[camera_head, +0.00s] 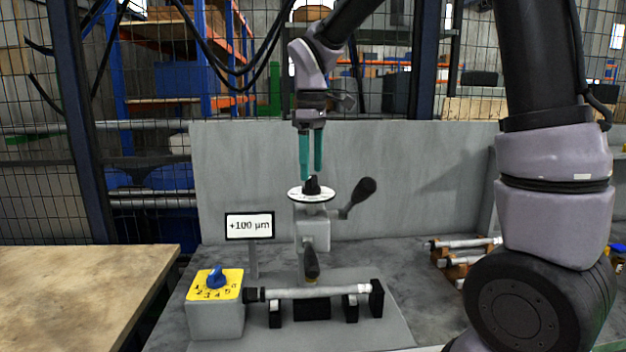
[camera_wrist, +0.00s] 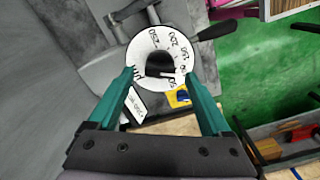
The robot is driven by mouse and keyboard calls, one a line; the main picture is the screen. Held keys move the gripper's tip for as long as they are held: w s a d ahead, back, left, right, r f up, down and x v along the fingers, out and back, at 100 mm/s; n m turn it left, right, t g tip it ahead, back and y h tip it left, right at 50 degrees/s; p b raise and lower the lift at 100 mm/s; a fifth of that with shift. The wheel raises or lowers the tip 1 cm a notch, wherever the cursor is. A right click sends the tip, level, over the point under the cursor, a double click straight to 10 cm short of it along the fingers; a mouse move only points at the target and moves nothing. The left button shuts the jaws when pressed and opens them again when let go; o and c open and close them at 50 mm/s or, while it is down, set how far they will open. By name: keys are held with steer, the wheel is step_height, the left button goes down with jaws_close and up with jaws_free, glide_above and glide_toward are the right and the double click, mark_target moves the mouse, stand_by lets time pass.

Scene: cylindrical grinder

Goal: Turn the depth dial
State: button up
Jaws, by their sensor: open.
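The depth dial (camera_head: 311,193) is a white numbered disc with a black knob, on top of a grey post on the grinder. In the wrist view the dial (camera_wrist: 145,45) lies ahead of my fingertips, with its dark knob (camera_wrist: 160,64) between them. My gripper (camera_head: 311,176) points straight down above the dial, with its two teal fingers apart and nothing held. In the head view the fingertips are just above or at the knob's top; I cannot tell whether they touch it. A sign (camera_head: 249,226) reads "+100 µm".
A black-knobbed lever (camera_head: 363,190) sticks out right of the dial. A yellow-topped box with a blue selector (camera_head: 215,285) stands front left. A metal rod (camera_head: 318,292) lies across supports in front. More rods (camera_head: 465,249) lie at right. A grey panel (camera_head: 240,160) stands behind.

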mark_target(311, 177)
steer(key=shift+f, duration=1.8)
jaws_close()
steer(key=shift+m, duration=1.3)
jaws_free()
